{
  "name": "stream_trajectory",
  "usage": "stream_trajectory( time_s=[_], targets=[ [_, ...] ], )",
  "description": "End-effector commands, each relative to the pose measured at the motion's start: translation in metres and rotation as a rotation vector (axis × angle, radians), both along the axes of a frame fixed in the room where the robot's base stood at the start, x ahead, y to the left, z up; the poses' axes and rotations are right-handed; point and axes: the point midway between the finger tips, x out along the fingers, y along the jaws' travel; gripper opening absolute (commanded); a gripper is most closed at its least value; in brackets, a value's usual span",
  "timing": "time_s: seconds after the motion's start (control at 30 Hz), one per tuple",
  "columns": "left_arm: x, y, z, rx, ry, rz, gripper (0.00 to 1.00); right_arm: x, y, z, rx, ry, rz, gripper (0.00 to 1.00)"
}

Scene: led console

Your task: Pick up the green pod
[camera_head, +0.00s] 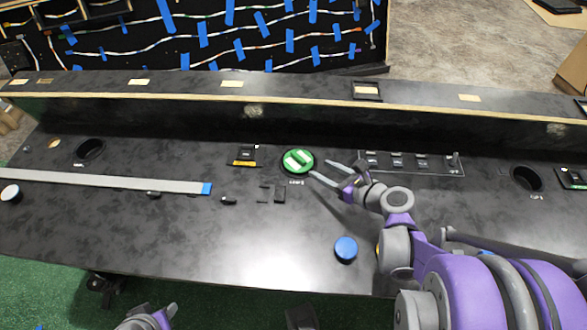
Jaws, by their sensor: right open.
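The green pod (298,161) is a round green piece with a pale raised bar across its top. It sits in a round dark socket in the middle of the black console (200,235). My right gripper (320,169) is open and empty, its two fingers pointing left at the pod's right edge. I cannot tell whether a fingertip touches the pod. My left gripper (163,314) is low at the bottom edge, well away from the pod and partly cut off by the frame. Its jaws are not clear.
A blue knob (346,248) stands in front of my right arm. A long grey strip (110,181) with a blue end lies at left. A switch panel (412,162) is behind the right gripper. Empty round holes are at left (90,150) and right (526,178).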

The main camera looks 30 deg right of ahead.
Motion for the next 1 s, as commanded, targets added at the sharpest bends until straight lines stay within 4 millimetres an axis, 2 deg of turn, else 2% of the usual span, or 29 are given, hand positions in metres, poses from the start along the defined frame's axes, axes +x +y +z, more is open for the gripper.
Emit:
stream_trajectory(
  time_s=[0.2,0.43,0.6,0.7,1.0],
  targets=[
    [0.0,0.0,-0.007,0.0,0.002,0.0,0.45,0.032,0.008,-0.015,-0.003,0.001,0.006,0.54],
    [0.0,0.0,-0.012,0.0,0.004,0.0,0.45,0.047,0.01,-0.024,-0.004,0.001,0.005,0.54],
    [0.0,0.0,-0.019,0.0,0.006,0.0,0.45,0.068,0.011,-0.041,-0.004,0.001,0.006,0.54],
    [0.0,0.0,-0.02,0.0,0.006,0.0,0.45,0.079,0.014,-0.044,-0.005,0.001,0.005,0.54],
    [0.0,0.0,-0.02,0.0,0.006,0.0,0.45,0.084,0.015,-0.046,-0.005,0.001,0.004,0.54]
  ],
)
